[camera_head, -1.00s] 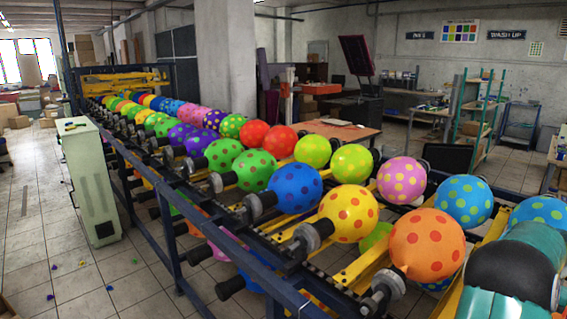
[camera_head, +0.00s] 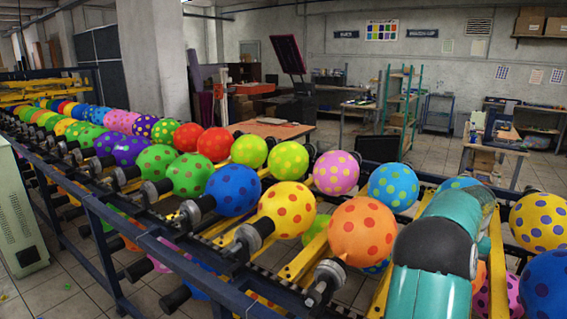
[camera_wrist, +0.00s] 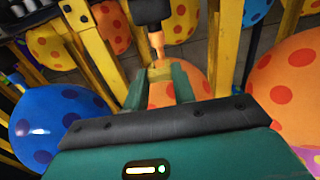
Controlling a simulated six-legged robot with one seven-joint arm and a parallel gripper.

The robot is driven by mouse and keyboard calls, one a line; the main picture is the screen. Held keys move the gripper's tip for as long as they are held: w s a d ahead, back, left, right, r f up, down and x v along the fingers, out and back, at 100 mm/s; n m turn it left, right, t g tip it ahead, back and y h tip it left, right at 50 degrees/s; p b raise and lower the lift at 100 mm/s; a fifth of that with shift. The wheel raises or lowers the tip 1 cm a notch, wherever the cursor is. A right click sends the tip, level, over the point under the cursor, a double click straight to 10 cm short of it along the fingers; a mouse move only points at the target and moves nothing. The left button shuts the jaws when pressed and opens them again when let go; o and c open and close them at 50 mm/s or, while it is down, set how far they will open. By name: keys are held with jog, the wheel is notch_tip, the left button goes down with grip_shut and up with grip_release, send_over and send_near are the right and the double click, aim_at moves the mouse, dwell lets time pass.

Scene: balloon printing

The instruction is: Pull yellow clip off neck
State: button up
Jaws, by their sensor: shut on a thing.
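In the wrist view, my gripper (camera_wrist: 159,78) points at an orange balloon neck (camera_wrist: 157,42) below a black nozzle holder (camera_wrist: 150,10). Its two teal fingers are closed on a small yellowish clip (camera_wrist: 160,68) at the neck. The clip is small and partly covered by the fingertips. The orange balloon (camera_wrist: 193,78) with red dots lies beneath and behind the fingers. In the head view, my teal arm covers the gripper and the clip.
Rows of dotted balloons hang on the rack, including an orange one (camera_head: 362,228) and a yellow one (camera_head: 287,208). In the wrist view, a blue balloon (camera_wrist: 62,125) and a large orange balloon (camera_wrist: 290,90) flank the gripper. Yellow bars (camera_wrist: 215,45) run close by.

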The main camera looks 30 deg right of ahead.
jog(key=shift+r, duration=1.5)
